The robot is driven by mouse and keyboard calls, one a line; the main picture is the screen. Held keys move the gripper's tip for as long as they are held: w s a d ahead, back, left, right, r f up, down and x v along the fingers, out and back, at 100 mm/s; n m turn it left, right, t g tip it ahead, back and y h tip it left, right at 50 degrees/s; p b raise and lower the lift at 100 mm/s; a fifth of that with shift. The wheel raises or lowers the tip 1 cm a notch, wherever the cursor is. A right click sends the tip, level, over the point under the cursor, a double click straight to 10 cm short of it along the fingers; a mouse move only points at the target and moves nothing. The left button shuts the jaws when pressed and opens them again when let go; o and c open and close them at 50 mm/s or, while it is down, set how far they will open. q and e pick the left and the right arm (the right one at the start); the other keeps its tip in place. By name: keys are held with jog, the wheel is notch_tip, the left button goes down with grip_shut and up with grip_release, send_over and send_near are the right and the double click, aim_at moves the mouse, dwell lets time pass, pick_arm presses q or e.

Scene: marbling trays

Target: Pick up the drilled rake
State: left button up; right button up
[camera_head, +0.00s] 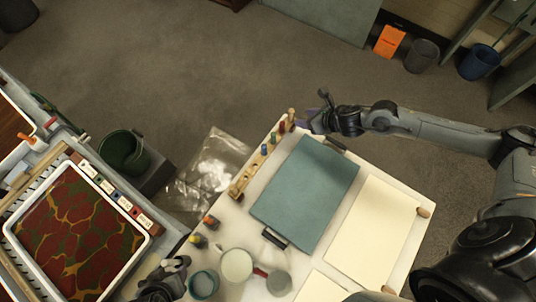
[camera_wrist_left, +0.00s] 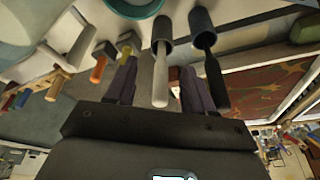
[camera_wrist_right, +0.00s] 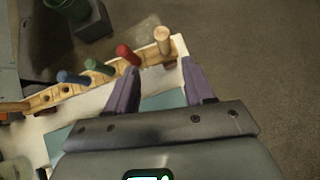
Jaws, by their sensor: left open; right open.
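A light wooden bar with a row of drilled holes, which looks like the drilled rake (camera_head: 238,187), lies along the table's left edge beside a teal board (camera_head: 312,190). It carries blue, green and red pegs and a plain wooden peg. It also shows in the right wrist view (camera_wrist_right: 45,98). My right gripper (camera_head: 316,115) is open and empty near the bar's far end; in the right wrist view its fingers (camera_wrist_right: 162,88) are apart, just short of the plain wooden peg (camera_wrist_right: 163,42). My left gripper (camera_head: 170,276) is open near the cups, with dark-ended rods (camera_wrist_left: 160,62) in front of its fingers (camera_wrist_left: 155,85).
A white cup (camera_head: 236,263), a teal cup (camera_head: 203,285) and a grey round piece (camera_head: 279,283) stand near the table's front. Pale sheets (camera_head: 376,230) lie right of the board. A marbling tray (camera_head: 152,228) is at left. A green bucket (camera_head: 124,150) stands beyond it.

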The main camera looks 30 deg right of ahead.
aim_at(293, 114)
jog(key=x, duration=0.4)
jog(key=shift+w+b, duration=0.35)
jog(key=shift+w, duration=0.3)
jog(key=shift+d+b+x, duration=0.2)
jog(key=shift+b+x, duration=0.1)
jog(key=shift+x, duration=2.85)
jog(key=shift+c, duration=0.2)
grip_shut()
